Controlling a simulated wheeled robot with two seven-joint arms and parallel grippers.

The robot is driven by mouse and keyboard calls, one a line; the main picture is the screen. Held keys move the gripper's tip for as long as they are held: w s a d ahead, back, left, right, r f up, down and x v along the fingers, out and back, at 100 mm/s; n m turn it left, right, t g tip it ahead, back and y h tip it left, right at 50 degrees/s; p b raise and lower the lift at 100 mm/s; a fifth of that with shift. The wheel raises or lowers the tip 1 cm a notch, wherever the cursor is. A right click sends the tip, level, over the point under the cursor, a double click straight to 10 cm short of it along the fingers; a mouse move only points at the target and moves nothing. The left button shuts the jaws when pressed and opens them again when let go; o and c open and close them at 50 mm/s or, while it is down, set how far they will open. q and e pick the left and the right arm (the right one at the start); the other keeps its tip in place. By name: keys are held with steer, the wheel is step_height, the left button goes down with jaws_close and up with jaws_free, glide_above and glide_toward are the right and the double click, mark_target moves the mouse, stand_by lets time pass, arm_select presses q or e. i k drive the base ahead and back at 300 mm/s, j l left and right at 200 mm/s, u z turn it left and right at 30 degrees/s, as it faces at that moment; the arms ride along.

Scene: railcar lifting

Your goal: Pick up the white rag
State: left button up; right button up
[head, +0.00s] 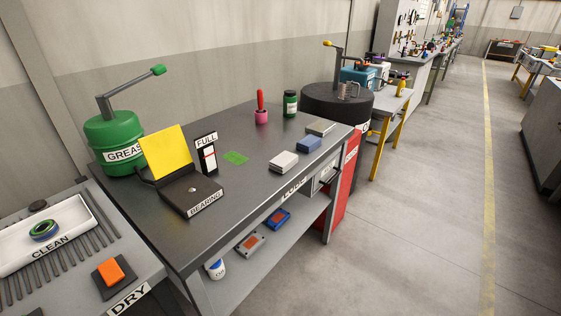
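A small folded white block, which looks like the white rag (283,161), lies flat near the front edge of the dark workbench (240,190), on its right half. A blue folded piece (308,145) lies just behind it to the right, and a grey one (320,128) lies farther along the same edge. These three sit in a slanting row, close together. Neither of my grippers shows in the head view, so I cannot see what they hold.
A green grease drum (114,140), a black bearing box (190,192) with a yellow panel, and a FULL sign (207,155) stand on the bench's left. A pink pot (262,116) and green jar (290,104) stand at the back. Open floor (400,230) lies to the right.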

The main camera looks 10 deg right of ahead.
mark_target(284, 161)
steer(key=i+l+u, duration=0.1)
steer(key=l+u, duration=0.75)
steer(key=l, duration=0.2)
steer(key=k+l+u, duration=0.1)
steer(key=l+u, duration=0.35)
steer(key=l, duration=0.1)
